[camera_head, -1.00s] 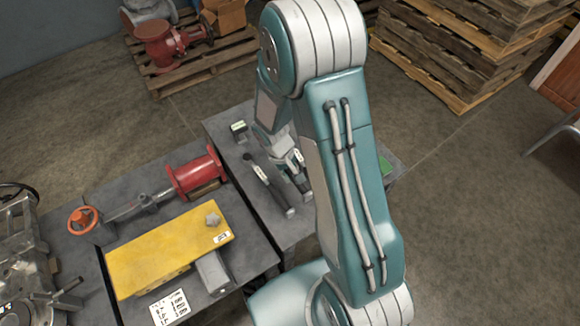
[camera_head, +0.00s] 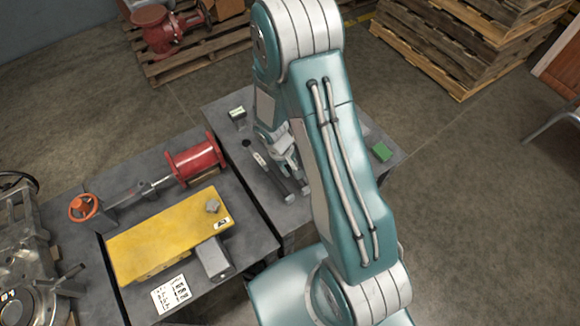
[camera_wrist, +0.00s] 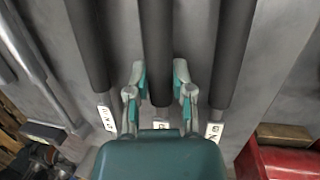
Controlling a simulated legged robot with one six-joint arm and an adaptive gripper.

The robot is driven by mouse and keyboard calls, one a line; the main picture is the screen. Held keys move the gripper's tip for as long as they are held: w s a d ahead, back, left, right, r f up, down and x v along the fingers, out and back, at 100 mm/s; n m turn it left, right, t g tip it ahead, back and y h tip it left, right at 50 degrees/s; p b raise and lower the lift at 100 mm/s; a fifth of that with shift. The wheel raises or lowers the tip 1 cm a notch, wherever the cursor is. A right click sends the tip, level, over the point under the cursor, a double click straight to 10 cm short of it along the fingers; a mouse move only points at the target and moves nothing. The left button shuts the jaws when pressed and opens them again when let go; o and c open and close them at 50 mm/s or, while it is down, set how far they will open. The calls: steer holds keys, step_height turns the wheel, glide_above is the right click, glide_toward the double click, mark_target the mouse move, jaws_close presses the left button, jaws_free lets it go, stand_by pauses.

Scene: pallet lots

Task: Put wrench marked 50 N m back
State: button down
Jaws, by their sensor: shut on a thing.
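Three torque wrenches with black grips lie side by side on a grey surface in the wrist view: a left one (camera_wrist: 88,45), a middle one (camera_wrist: 156,40) and a right one (camera_wrist: 231,50). My gripper (camera_wrist: 159,76) is shut on the middle wrench, one teal finger on each side of its grip. White labels show near the grips; the middle label is mostly hidden behind my gripper, and I cannot read any value surely. In the head view one wrench (camera_head: 267,170) lies on the far table beside my gripper (camera_head: 287,160); my arm hides part of the area.
The nearer table carries a yellow plate (camera_head: 165,240) and a red flanged cylinder (camera_head: 195,160). In the wrist view a red object (camera_wrist: 280,160) is at lower right.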

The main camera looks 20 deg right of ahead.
steer(key=shift+f, duration=0.55)
steer(key=shift+c, duration=2.1)
jaws_free()
steer(key=v, duration=1.2)
